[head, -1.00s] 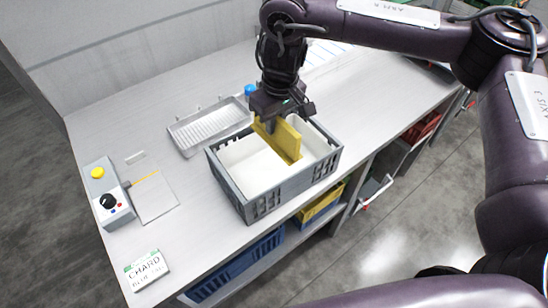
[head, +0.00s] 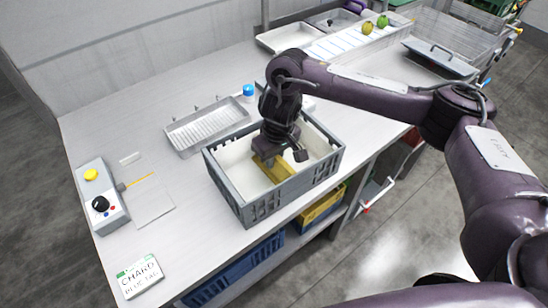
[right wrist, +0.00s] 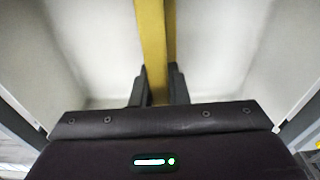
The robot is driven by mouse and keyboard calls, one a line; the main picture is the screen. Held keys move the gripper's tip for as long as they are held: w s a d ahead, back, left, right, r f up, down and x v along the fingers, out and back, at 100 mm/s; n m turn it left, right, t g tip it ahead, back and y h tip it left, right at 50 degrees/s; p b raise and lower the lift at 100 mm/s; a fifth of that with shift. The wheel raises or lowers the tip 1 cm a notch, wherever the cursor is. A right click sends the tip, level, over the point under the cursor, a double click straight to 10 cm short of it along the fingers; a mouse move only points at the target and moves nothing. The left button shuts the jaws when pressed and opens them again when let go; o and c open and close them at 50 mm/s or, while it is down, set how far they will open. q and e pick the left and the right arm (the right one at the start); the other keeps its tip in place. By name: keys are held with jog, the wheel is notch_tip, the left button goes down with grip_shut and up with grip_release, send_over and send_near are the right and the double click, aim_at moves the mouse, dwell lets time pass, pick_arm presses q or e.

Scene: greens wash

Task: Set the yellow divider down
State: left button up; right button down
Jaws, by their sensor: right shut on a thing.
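The yellow divider (head: 272,171) is inside the grey crate with a white interior, set low between its walls. It also shows in the right wrist view (right wrist: 152,45) as a yellow strip running away from the fingers. My right gripper (head: 277,155) is shut on the divider's top edge, down inside the crate (head: 262,203). In the right wrist view the two dark fingers (right wrist: 157,88) stand on either side of the strip. Whether the divider's lower edge touches the crate floor is hidden. My left gripper is not in view.
A ribbed metal tray (head: 207,125) and a blue-capped container (head: 249,91) stand behind the crate. A control box (head: 101,197) and a CHARD card (head: 139,276) are at the left. Shallow trays (head: 288,38) and green produce (head: 382,21) lie at the back.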

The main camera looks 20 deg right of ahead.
jog(key=c, duration=1.4)
grip_release()
jog(key=shift+c, duration=0.2)
jog(key=shift+o, duration=0.2)
jog(key=r, duration=0.3)
jog(key=r+p, duration=0.1)
jog(key=r, duration=0.3)
jog(key=s+r+p, duration=0.1)
jog(key=r, duration=0.2)
jog(key=shift+d+r, duration=0.2)
jog(key=shift+r, duration=0.05)
jog(key=shift+s+r, duration=0.2)
jog(key=shift+r, duration=0.55)
